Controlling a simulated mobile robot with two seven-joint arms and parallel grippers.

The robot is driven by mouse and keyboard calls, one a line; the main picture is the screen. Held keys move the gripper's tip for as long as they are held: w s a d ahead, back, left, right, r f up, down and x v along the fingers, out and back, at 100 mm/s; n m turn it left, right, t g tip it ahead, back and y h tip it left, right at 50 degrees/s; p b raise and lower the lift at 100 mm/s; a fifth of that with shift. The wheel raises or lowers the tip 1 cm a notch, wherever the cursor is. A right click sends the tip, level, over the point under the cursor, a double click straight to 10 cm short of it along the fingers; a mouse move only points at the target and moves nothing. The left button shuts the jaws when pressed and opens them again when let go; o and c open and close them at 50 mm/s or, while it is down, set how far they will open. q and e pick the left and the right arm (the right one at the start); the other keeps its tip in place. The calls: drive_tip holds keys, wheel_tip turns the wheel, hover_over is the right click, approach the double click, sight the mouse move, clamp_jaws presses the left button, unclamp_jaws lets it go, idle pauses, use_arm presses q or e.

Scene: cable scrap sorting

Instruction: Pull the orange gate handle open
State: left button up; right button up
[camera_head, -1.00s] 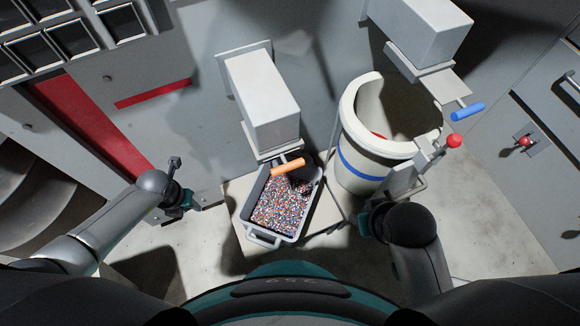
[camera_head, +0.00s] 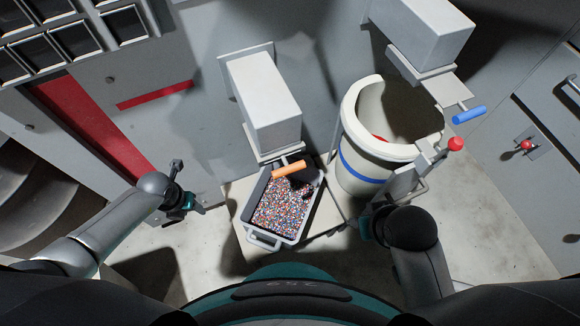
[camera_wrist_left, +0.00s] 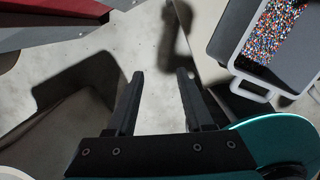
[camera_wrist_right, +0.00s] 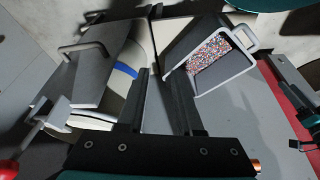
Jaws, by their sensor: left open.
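The orange gate handle (camera_head: 288,169) is a short cylinder on the lower front of a grey box-shaped chute (camera_head: 264,100). It hangs over the far end of a grey bin (camera_head: 246,226) of multicoloured granules. My left gripper (camera_head: 187,200) is left of the handle and bin, apart from both. In the left wrist view its fingers (camera_wrist_left: 160,76) are apart and empty over the floor, with the bin at upper right. My right gripper (camera_head: 372,220) is right of the bin, partly hidden by its own wrist. In the right wrist view its fingers (camera_wrist_right: 155,72) are apart, with nothing between them.
A cream drum (camera_head: 358,160) with a blue band stands right of the bin, near my right gripper. Beside it is a bracket with a red knob (camera_head: 456,144). A second chute (camera_head: 425,30) has a blue handle (camera_head: 468,115). Floor is free around my left gripper.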

use_arm(q)
drive_tip(key=s+d+r+m+g+h, duration=0.1)
drive_tip(key=s+d+h, duration=0.35)
drive_tip(key=d, duration=0.25)
drive_tip(key=m+t+h, duration=0.2)
drive_tip(key=t+h, duration=0.5)
drive_tip(key=h, duration=0.5)
approach(286, 169)
drive_tip(key=x, duration=0.4)
drive_tip(key=b+x, duration=0.1)
drive_tip(key=x, duration=0.3)
drive_tip(key=f+x, duration=0.1)
drive_tip(key=x, duration=0.3)
drive_tip(key=shift+w+d+b, duration=0.2)
drive_tip(key=shift+b, duration=0.1)
use_arm(e)
wheel_tip(286, 169, up, 3)
drive_tip(key=shift+w+r+t, duration=0.1)
drive_tip(key=shift+r+t, duration=0.05)
drive_tip(key=shift+t, duration=0.15)
use_arm(q)
drive_tip(key=shift+r, duration=0.1)
drive_tip(key=c, duration=0.8)
clamp_jaws()
drive_tip(key=shift+r, duration=0.1)
